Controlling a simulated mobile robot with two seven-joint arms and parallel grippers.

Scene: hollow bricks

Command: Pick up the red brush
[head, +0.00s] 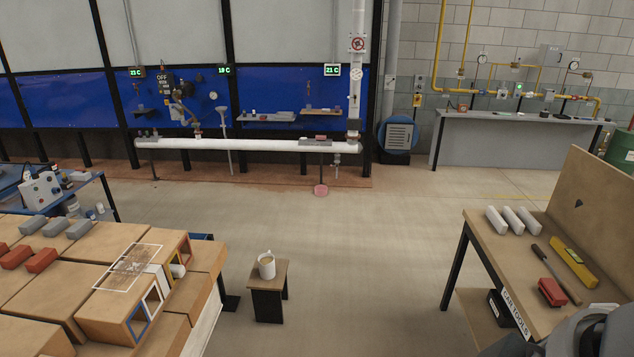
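A small red block-like object with a darker underside, which looks like the red brush (551,291), lies on the wooden workbench (511,282) at the right. Bristles are too small to make out. Grey and dark parts at the bottom right corner, probably my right arm, cover the near part of this bench. Neither gripper's fingers show in the head view.
Three white bars (511,220) and a yellow level (574,266) lie on the same bench, which has an upright back panel (600,195). A stool (268,285) with a mug (266,265) stands mid-floor. Large hollow bricks (120,305) fill the left.

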